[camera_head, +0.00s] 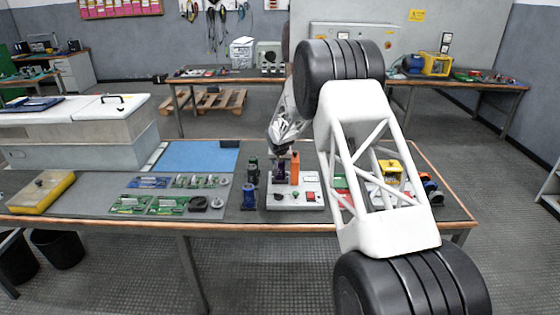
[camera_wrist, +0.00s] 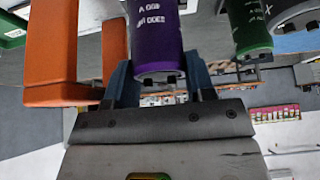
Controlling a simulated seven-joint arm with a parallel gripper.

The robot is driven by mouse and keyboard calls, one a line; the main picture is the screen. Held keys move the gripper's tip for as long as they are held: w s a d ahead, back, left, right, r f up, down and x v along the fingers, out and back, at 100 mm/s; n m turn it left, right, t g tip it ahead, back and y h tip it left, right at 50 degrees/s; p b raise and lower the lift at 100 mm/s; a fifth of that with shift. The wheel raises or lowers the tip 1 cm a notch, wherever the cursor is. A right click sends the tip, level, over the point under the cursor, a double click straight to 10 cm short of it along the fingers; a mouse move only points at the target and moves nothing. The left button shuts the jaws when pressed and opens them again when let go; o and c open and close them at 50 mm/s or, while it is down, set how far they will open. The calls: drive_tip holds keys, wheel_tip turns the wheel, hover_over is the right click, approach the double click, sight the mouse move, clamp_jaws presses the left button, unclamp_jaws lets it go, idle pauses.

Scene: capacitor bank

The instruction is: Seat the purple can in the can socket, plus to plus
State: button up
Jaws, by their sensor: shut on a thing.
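My gripper (camera_head: 281,150) points down over the grey-white unit (camera_head: 310,203) on the front table. It is shut on the purple can (camera_wrist: 158,38), which has white lettering. In the wrist view the can lies between my two dark blue fingers (camera_wrist: 160,80). In the head view the purple can (camera_head: 281,169) shows small, above or at the rear left of the unit, just left of an orange upright block (camera_head: 295,168). The can socket and any plus marks cannot be made out, and whether the can's lower end touches the unit cannot be told.
A dark green can (camera_head: 253,171) and a blue can (camera_head: 249,197) stand left of the unit. The orange block (camera_wrist: 62,45) is close beside my gripper in the wrist view. Green circuit boards (camera_head: 165,205) and a blue mat (camera_head: 198,157) lie further left.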

drive_tip(key=shift+f, duration=0.15)
idle(0.5)
drive_tip(key=o, duration=1.5)
drive_tip(key=shift+c, duration=0.2)
drive_tip(key=shift+f, duration=0.1)
drive_tip(key=shift+r, duration=4.05)
